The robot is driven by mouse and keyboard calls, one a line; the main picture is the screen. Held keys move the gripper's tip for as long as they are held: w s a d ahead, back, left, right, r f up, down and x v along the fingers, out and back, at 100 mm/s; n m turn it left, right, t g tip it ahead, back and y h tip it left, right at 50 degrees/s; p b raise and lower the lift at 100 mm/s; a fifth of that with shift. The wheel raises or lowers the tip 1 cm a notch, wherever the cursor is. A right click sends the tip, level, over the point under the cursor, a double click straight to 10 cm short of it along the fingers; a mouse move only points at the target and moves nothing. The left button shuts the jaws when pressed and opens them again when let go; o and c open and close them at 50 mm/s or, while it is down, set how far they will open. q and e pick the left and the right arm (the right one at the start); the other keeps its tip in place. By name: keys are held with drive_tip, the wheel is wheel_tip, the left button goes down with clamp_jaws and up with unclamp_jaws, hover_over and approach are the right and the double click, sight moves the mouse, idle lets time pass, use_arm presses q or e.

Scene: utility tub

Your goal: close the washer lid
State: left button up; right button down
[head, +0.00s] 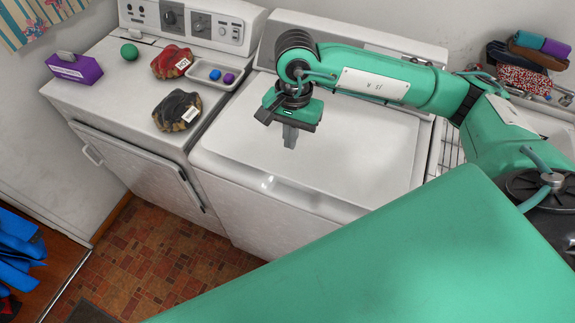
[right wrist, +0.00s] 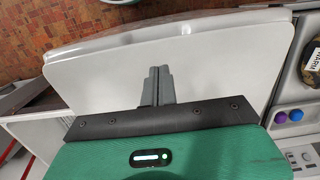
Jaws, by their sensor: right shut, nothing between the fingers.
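The washer lid (head: 345,150) is a white panel on top of the white washer (head: 275,211). It lies flat or nearly flat, and I cannot tell whether its front edge is fully seated. My right gripper (head: 290,140) points down over the left-middle part of the lid, with its fingers shut and empty. In the right wrist view, the shut grey fingers (right wrist: 158,85) show in front of the lid (right wrist: 215,75). I cannot tell whether the fingertips touch it. My left gripper is not in view.
A dryer (head: 75,90) stands left of the washer, bearing a purple box (head: 75,69), a green ball (head: 129,51), a red glove (head: 172,61), a dark glove (head: 177,110) and a small tray (head: 197,76). Folded cloths (head: 525,65) lie at the right. Tiled floor (head: 165,245) is clear in front.

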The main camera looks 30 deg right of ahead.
sight(288, 177)
drive_tip(key=f+p, duration=0.1)
drive_tip(key=f, duration=0.2)
drive_tip(key=f+p, duration=0.2)
drive_tip(key=f, duration=0.1)
drive_tip(key=f+p, duration=0.1)
drive_tip(key=f, duration=0.3)
drive_tip(key=shift+s+a, duration=0.4)
drive_tip(key=shift+f+p, duration=0.3)
drive_tip(key=shift+f, duration=0.2)
